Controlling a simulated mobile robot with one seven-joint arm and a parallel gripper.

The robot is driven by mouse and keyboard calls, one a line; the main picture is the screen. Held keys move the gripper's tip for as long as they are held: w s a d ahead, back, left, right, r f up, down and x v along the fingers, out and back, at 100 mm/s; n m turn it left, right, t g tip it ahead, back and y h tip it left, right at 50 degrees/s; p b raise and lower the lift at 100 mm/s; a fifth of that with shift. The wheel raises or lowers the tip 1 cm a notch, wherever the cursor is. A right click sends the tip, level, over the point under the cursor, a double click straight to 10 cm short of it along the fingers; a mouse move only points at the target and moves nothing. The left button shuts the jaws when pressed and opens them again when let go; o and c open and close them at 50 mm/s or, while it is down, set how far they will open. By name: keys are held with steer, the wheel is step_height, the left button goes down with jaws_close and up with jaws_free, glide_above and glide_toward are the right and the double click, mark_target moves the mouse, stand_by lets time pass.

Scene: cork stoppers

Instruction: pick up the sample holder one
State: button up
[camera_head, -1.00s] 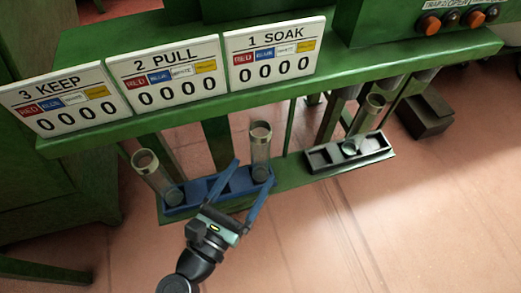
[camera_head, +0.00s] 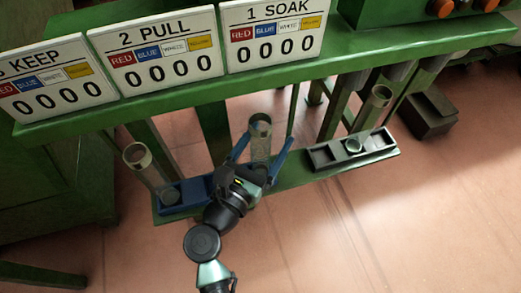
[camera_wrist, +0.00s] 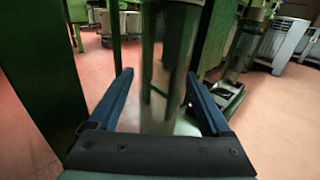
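Three clear tubes with tan rims stand in trays on a low green shelf; the frames do not label which is sample holder one. The middle tube (camera_head: 260,133) stands upright at the blue tray (camera_head: 199,190). My gripper (camera_head: 267,143) is open, with its blue fingers on either side of this tube. In the wrist view the tube (camera_wrist: 158,75) shows see-through between the spread fingers (camera_wrist: 160,74); contact is not visible. The left tube (camera_head: 143,162) leans in the picture at the tray's left end. The middle tube's base is hidden behind my gripper.
A third tube (camera_head: 374,105) stands at a black tray (camera_head: 322,155) on the right. A green ledge (camera_head: 300,72) with three count signs (camera_head: 160,62) runs above the tubes. Green posts stand behind. The pink floor in front is clear.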

jaws_close()
